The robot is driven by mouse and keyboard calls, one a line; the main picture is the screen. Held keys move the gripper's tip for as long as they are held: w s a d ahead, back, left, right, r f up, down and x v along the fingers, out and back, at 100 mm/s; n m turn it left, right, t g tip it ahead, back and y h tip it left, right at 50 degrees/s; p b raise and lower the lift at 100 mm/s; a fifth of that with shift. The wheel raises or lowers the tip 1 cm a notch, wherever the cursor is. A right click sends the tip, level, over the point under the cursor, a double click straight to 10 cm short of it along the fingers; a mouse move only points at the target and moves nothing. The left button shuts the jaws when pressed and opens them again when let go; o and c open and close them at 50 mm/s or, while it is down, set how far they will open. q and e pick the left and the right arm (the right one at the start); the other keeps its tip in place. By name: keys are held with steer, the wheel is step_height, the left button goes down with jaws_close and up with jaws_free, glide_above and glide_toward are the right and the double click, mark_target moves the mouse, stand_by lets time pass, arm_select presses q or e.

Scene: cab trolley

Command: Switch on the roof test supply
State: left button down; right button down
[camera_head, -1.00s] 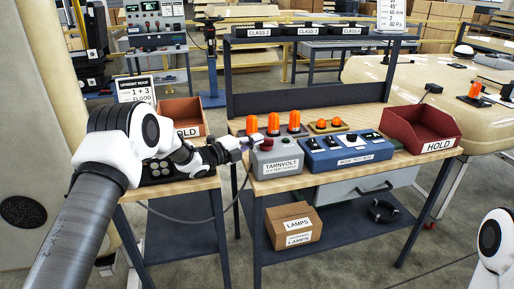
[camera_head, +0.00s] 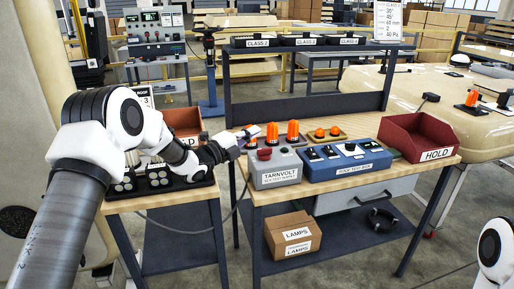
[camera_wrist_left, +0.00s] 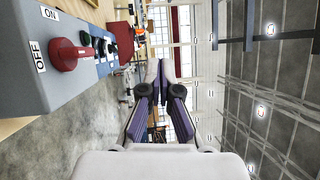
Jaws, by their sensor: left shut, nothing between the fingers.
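The grey Tarnvolt test supply box (camera_head: 275,173) stands on the wooden bench at its left end. A red rotary knob (camera_head: 264,154) sits on its top. In the left wrist view the red knob (camera_wrist_left: 66,54) shows beside the OFF label (camera_wrist_left: 38,56), with the ON label (camera_wrist_left: 48,13) further along the box. I cannot tell for sure which label the knob points to. My left gripper (camera_head: 252,131) is shut and empty, above and slightly behind the knob, apart from it. Its closed fingers also show in the left wrist view (camera_wrist_left: 160,72). My right gripper is out of view.
A blue test box (camera_head: 345,160) stands right of the supply, then a red HOLD bin (camera_head: 420,138). Orange beacons (camera_head: 292,132) stand behind the supply. A cardboard LAMPS box (camera_head: 283,240) sits on the lower shelf.

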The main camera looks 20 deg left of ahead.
arm_select(q)
steer(key=s+d+f+n+y+b, duration=0.2)
steer(key=s+f+y, duration=0.4)
steer(key=s+f, duration=0.3)
steer(key=s+n+b, duration=0.1)
steer(key=s+n, duration=0.1)
steer(key=shift+s+n+t, duration=0.35)
steer(key=shift+n+t, duration=0.05)
steer(key=shift+w+r, duration=0.1)
steer(key=shift+w, duration=0.05)
steer(key=p, duration=0.2)
glide_toward(265, 152)
steer(key=w+d, duration=0.2)
steer(key=d, duration=0.1)
steer(key=w, duration=0.1)
steer(key=w+a, duration=0.1)
steer(key=w, duration=0.1)
steer(key=shift+w+a+r+p, duration=0.1)
steer(key=shift+w+a+p, duration=0.15)
steer(key=shift+p, duration=0.15)
steer(key=shift+w+a, duration=0.25)
steer(key=shift+d, duration=0.1)
